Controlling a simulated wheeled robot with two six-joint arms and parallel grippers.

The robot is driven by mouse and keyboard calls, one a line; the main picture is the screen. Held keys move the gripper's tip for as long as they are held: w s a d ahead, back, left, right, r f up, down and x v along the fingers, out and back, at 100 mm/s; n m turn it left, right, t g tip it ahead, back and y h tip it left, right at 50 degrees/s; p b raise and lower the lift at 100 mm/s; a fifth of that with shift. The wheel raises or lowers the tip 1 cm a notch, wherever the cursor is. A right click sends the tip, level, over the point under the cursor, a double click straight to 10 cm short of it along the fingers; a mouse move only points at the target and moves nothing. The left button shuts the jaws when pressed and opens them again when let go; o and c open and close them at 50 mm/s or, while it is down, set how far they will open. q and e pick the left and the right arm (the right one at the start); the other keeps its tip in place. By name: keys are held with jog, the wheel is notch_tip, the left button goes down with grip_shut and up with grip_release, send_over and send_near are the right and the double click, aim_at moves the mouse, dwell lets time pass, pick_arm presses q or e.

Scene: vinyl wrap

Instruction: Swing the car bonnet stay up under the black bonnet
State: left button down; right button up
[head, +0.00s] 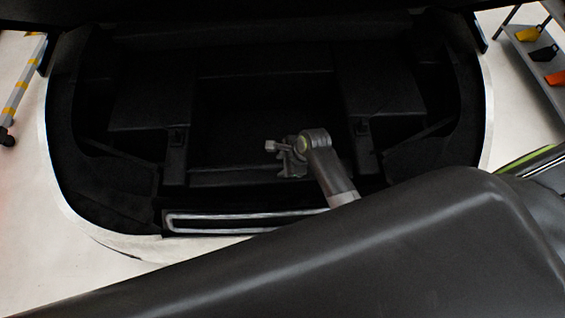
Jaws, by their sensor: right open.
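The black bonnet (240,8) shows only as a dark band along the top edge of the head view. Below it lies the open, dark bay (265,115) of the car, with a pale body rim around it. My right gripper (276,158) is over the front middle of the bay, its jaws open and pointing left, with nothing seen between them. I cannot make out the bonnet stay for certain against the black bay. A pale, narrow loop-shaped strip (215,222) runs along the front edge, partly hidden at its right end. My left gripper is not in view.
A grey shelf rack (540,70) with yellow, black and orange bins stands at the top right. A yellow-and-white striped post (20,85) stands at the left. A large dark form close to the camera hides the lower right.

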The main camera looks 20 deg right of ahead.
jog(key=shift+c, duration=0.3)
grip_shut()
